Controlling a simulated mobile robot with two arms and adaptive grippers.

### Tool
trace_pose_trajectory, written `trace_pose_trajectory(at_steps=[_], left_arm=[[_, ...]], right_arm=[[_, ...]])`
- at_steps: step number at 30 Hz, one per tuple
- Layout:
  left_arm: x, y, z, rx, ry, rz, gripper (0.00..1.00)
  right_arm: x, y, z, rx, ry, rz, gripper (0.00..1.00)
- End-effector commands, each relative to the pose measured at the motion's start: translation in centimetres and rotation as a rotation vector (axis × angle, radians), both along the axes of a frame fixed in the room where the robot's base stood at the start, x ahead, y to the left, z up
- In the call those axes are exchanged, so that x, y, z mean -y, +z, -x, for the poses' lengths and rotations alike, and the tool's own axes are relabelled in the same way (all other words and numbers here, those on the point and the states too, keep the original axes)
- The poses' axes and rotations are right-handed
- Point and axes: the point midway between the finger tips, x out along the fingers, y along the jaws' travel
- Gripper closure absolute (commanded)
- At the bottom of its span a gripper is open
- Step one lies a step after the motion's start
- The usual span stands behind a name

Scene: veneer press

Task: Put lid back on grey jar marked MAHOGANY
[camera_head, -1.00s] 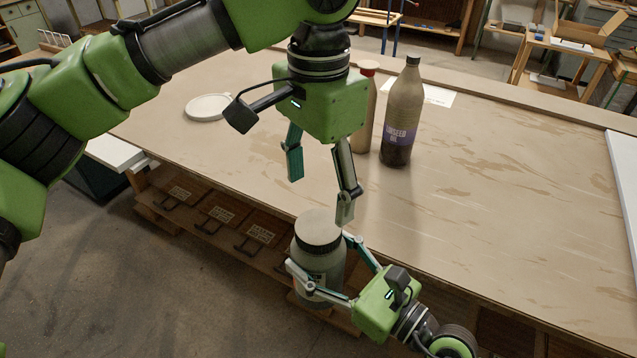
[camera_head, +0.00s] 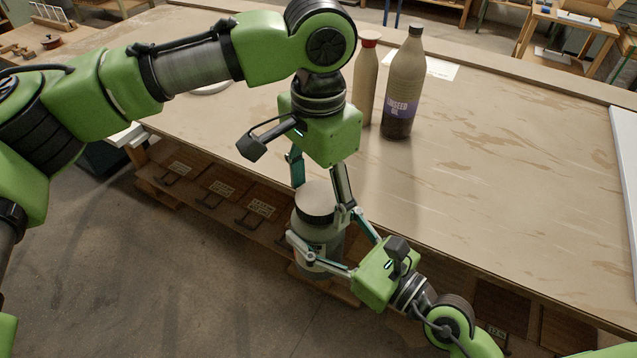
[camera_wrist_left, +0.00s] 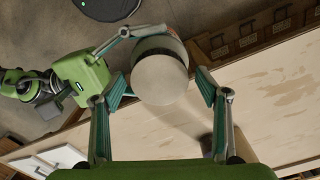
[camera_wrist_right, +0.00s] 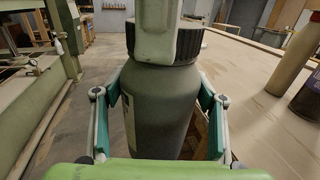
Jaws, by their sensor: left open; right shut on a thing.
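The grey jar (camera_head: 318,236) is upright in my right gripper (camera_head: 322,244), whose fingers close on its two sides; the jar also fills the right wrist view (camera_wrist_right: 160,110). Its label is turned away and unreadable. A dark ribbed lid with a pale flat top (camera_head: 317,197) sits level on the jar's mouth; its pale top shows in the left wrist view (camera_wrist_left: 159,79). Whether it is fully seated, I cannot tell. My left gripper (camera_head: 321,196) points down over the jar, open, with its fingers on either side of the lid. A left finger partly hides the lid in the right wrist view.
The linseed oil bottle (camera_head: 402,88) and a red-capped bottle (camera_head: 366,85) stand on the table (camera_head: 500,160) behind my left gripper. A pale round dish (camera_head: 213,90) is mostly hidden by my left arm.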

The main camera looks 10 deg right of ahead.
Motion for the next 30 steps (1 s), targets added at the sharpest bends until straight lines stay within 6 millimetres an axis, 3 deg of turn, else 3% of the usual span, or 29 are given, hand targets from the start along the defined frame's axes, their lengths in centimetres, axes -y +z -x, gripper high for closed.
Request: trace_pose_trajectory(at_steps=[5, 10, 16, 21, 25, 26, 27, 30], left_arm=[[-0.01, 0.02, -0.01, 0.000, 0.000, 0.000, 0.32], [-0.01, 0.04, -0.02, 0.000, 0.000, 0.000, 0.73], [-0.02, 0.03, -0.03, 0.001, -0.009, -0.001, 0.73], [0.00, 0.00, -0.04, 0.000, -0.164, 0.000, 0.74], [-0.03, 0.02, -0.07, 0.002, -0.155, -0.001, 0.74], [-0.04, 0.02, -0.08, 0.002, -0.155, -0.001, 0.43], [-0.04, 0.03, -0.08, 0.002, -0.155, -0.001, 0.32], [-0.04, 0.03, -0.06, 0.002, -0.154, -0.001, 0.28]], right_arm=[[0.01, 0.27, -0.03, 0.005, -0.001, -0.003, 0.95], [0.01, 0.27, -0.03, 0.005, -0.001, -0.003, 0.95], [0.02, 0.29, -0.03, 0.005, -0.001, -0.003, 0.95], [0.02, 0.30, -0.03, 0.005, -0.001, -0.003, 0.95], [0.01, 0.31, -0.02, 0.005, -0.001, -0.003, 0.95], [0.01, 0.31, -0.02, 0.006, -0.001, -0.004, 0.95], [0.01, 0.31, -0.02, 0.006, -0.001, -0.004, 0.95], [0.01, 0.30, -0.02, 0.005, -0.001, -0.003, 0.95]])
